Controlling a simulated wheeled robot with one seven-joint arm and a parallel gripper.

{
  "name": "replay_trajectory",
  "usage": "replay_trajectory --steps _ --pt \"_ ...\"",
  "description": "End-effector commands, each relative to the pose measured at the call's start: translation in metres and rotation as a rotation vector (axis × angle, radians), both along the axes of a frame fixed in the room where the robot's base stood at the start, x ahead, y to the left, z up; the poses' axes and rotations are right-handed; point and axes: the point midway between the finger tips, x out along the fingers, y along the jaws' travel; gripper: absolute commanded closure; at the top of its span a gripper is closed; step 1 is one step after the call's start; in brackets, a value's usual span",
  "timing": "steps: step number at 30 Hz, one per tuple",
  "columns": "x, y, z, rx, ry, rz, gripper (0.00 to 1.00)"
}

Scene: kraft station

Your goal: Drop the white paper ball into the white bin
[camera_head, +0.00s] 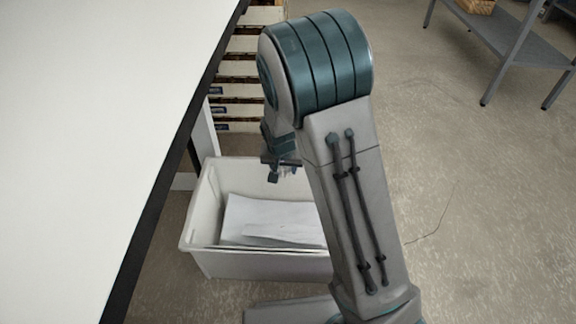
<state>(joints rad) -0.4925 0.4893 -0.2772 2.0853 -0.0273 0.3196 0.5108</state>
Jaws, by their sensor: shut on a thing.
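The white bin (258,266) stands on the floor beside the table, with flat white sheets of paper (270,218) lying inside. My gripper (283,174) points down over the bin's far part, above the sheets. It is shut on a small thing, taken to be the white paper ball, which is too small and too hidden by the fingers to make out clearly. My arm covers the bin's right side.
A white table (90,110) with a black edge fills the left. A drawer rack (243,68) stands behind the bin. A grey metal shelf (515,45) with a basket (476,5) is at the far right.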

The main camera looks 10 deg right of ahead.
Motion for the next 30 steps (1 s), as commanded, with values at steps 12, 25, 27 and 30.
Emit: replay_trajectory --steps 12,25,27,30 --pt "-0.001 0.006 -0.029 -0.001 -0.003 -0.013 0.78" --pt "-0.001 0.006 -0.076 -0.001 -0.003 -0.013 0.78" --pt "-0.001 0.006 -0.081 -0.001 -0.003 -0.013 0.78" --pt "-0.001 0.006 -0.082 0.0 -0.003 -0.012 0.78"
